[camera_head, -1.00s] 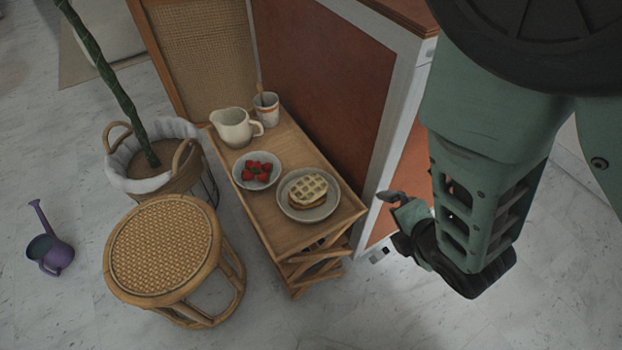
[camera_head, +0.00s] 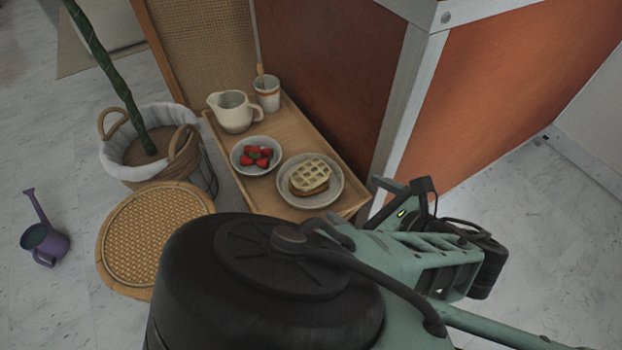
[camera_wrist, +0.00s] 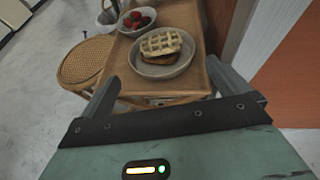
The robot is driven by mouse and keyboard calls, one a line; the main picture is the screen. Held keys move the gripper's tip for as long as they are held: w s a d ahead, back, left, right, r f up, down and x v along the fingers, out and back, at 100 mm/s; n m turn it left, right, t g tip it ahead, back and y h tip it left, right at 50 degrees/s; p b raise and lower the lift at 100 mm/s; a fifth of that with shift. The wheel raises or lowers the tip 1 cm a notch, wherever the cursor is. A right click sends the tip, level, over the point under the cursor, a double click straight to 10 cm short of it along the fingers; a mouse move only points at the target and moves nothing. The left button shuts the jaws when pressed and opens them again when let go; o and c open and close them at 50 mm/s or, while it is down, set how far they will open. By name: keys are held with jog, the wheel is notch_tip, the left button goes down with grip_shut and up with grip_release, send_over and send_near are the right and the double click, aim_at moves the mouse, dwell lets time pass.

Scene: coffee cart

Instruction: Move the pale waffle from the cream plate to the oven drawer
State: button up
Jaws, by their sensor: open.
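The pale waffle (camera_head: 310,174) lies on top of a browner waffle (camera_head: 312,191) on the cream plate (camera_head: 335,195), at the near end of the small wooden cart. In the wrist view the pale waffle (camera_wrist: 160,42) and plate (camera_wrist: 163,71) lie ahead, beyond my fingertips. My gripper (camera_wrist: 162,74) is open and empty, with one finger on each side of the plate's near edge in that view. In the head view my gripper (camera_head: 385,203) is just right of the plate, near the cart's corner. I do not see an oven drawer in either view.
On the cart's wooden top (camera_head: 285,125) stand a bowl of strawberries (camera_head: 256,155), a cream jug (camera_head: 234,110) and a cup (camera_head: 267,94). An orange panelled cabinet (camera_head: 500,95) rises close behind. A rattan stool (camera_head: 150,235), plant basket (camera_head: 155,160) and watering can (camera_head: 45,243) stand left.

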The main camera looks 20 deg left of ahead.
jog(key=b, duration=0.2)
send_near(314, 175)
jog(key=x, duration=0.4)
jog(key=shift+r, duration=0.1)
jog(key=shift+b+x, duration=0.95)
jog(key=shift+x, duration=1.7)
jog(key=c, duration=0.9)
jog(key=shift+c, duration=0.2)
